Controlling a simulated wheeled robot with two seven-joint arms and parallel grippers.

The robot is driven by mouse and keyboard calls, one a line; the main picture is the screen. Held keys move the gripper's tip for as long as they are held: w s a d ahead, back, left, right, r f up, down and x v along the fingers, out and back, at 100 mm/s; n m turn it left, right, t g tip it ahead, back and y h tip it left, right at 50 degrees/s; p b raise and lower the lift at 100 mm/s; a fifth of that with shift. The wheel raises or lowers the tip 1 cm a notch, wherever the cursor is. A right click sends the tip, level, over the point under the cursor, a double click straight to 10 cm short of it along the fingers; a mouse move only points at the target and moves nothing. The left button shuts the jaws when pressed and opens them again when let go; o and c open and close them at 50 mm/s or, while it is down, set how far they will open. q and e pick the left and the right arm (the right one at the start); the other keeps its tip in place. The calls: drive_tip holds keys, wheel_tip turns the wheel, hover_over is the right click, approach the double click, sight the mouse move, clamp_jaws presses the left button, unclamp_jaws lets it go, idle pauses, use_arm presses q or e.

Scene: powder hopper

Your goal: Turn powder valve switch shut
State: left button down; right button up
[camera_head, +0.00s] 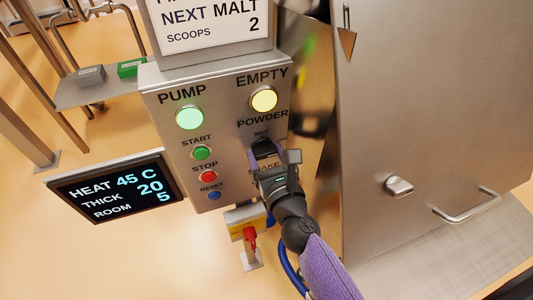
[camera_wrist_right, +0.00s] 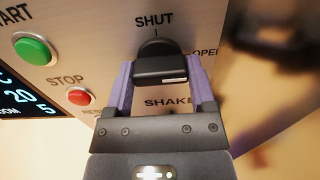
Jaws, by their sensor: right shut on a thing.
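The powder valve switch is a black knob (camera_wrist_right: 160,64) on the steel control panel, with SHUT printed above it, OPEN to its right and SHAKE below in the right wrist view. Its bar lies roughly crosswise there, with a short white mark near its right end; which label it points to I cannot tell for sure. The switch (camera_head: 264,148) also shows under POWDER in the head view, partly covered by my gripper. My right gripper (camera_head: 277,160) is shut on the knob, one purple finger on each side in the wrist view (camera_wrist_right: 163,84). My left gripper is out of view.
Left of the switch sit the green START button (camera_head: 202,153), red STOP button (camera_head: 208,176) and blue RESET button (camera_head: 214,195). PUMP (camera_head: 190,117) and EMPTY (camera_head: 264,99) lamps are above. A dark display (camera_head: 115,187) is at left, a yellow box with a red knob (camera_head: 246,222) below, a steel cabinet (camera_head: 430,110) at right.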

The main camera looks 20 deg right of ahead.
drive_tip(key=shift+n, duration=0.9)
drive_tip(key=n+p, duration=0.1)
drive_tip(key=n, duration=0.1)
drive_tip(key=shift+n, duration=1.3)
drive_tip(key=n+p, duration=0.2)
drive_tip(key=n, duration=0.3)
drive_tip(key=shift+r, duration=0.1)
drive_tip(key=n+p, duration=0.1)
drive_tip(key=n, duration=0.3)
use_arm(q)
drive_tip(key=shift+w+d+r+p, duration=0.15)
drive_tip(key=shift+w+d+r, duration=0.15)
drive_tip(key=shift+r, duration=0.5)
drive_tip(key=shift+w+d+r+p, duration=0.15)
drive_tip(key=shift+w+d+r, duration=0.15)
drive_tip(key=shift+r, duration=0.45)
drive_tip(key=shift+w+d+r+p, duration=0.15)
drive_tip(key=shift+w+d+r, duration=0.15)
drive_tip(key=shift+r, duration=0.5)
use_arm(e)
drive_tip(key=shift+n, duration=1)
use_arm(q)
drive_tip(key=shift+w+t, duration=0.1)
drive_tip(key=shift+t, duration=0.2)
use_arm(e)
drive_tip(key=shift+n, duration=0.3)
